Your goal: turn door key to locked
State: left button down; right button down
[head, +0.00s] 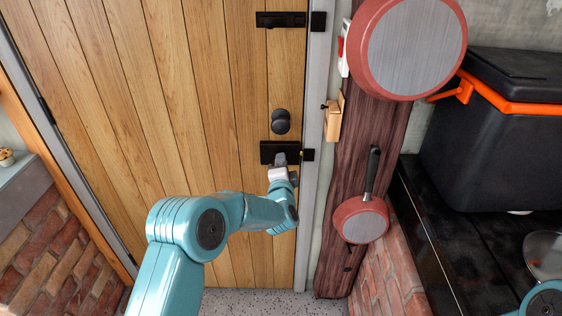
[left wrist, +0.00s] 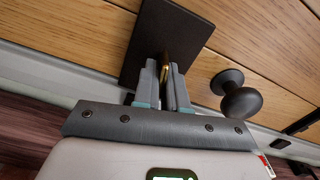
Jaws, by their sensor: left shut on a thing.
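The wooden door (head: 180,110) fills the left and middle of the head view. A black lock plate (head: 268,147) sits on it near its right edge, below a dark round knob (head: 281,121). My left gripper (head: 281,162) is at the lock plate. In the left wrist view the lock plate (left wrist: 185,28) is large, and my left gripper (left wrist: 168,78) is shut on a brass key (left wrist: 166,66) between its fingertips. Most of the key is hidden by the fingers, so its turn angle is hard to tell. The knob (left wrist: 238,95) is just beside the fingers. My right gripper is out of view.
A black bolt (head: 280,19) is higher on the door. A black box (head: 495,140) stands on a dark counter at right.

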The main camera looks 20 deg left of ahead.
pick_arm(q)
jog(key=shift+m, duration=1.2)
jog(key=c, duration=1.3)
grip_release()
jog(key=shift+f, duration=0.1)
jog(key=b+v, duration=0.1)
jog(key=v, duration=1.5)
jog(key=shift+s+d, duration=0.1)
jog(key=shift+s, duration=0.05)
